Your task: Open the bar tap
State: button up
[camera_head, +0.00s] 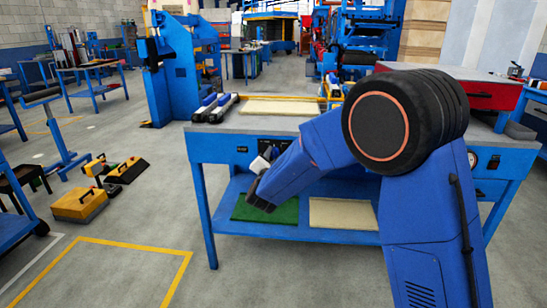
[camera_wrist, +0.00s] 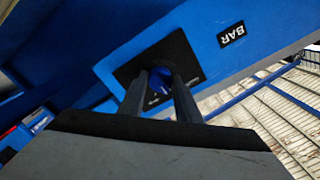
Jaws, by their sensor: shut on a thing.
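The bar tap (camera_wrist: 161,84) is a small blue knob on a black square plate (camera_wrist: 185,52) in the wrist view, with a black BAR label (camera_wrist: 231,34) beside it on the blue bench front. My gripper (camera_wrist: 160,76) has one dark finger on each side of the knob and is shut on it. The fingers hide part of the knob, so its exact turn is hard to tell. In the head view my arm reaches down to the bench front and hides most of the tap and gripper.
Yellow boxes (camera_head: 80,204) stand on the floor at left.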

jog(key=m, duration=0.5)
jog(key=shift+m, duration=0.3)
jog(key=shift+f+m, duration=0.1)
jog(key=shift+m, duration=2)
jog(key=o, duration=1.1)
jog(key=shift+c, duration=0.2)
jog(key=s, duration=1.7)
jog(key=shift+s+a, duration=0.25)
